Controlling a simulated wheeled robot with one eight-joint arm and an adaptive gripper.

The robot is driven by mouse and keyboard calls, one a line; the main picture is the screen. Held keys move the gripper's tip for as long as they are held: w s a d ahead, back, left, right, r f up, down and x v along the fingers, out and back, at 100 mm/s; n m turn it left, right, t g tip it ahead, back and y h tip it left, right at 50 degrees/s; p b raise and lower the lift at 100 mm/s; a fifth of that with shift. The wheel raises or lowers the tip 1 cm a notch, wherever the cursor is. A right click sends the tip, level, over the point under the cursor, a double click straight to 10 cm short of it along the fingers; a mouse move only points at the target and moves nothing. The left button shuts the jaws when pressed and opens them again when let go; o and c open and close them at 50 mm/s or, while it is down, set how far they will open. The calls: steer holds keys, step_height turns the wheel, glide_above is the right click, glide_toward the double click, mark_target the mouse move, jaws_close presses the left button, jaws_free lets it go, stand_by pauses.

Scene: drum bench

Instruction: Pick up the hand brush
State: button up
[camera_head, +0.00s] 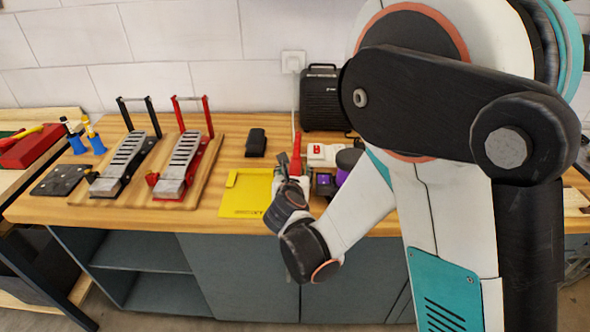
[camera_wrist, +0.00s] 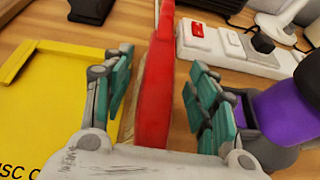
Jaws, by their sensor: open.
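The hand brush (camera_head: 297,152) appears as a red, narrow piece standing out above my gripper in the head view, on the wooden bench (camera_head: 222,160). In the wrist view its red body (camera_wrist: 156,85) runs lengthwise between the two teal finger pads. My gripper (camera_head: 291,182) is open, with one finger on each side of the red body.
A yellow tray (camera_head: 243,196) lies close on the left. A white power strip (camera_head: 324,153) and a purple-and-black object (camera_wrist: 285,108) stand close on the right. A black amplifier (camera_head: 321,98) is behind. Two drum pedals (camera_head: 183,163) stand further left.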

mark_target(296, 164)
steer(key=b+x, duration=0.1)
steer(key=x, duration=0.2)
steer(key=shift+w+f, duration=0.2)
steer(key=shift+w, duration=0.05)
jaws_close()
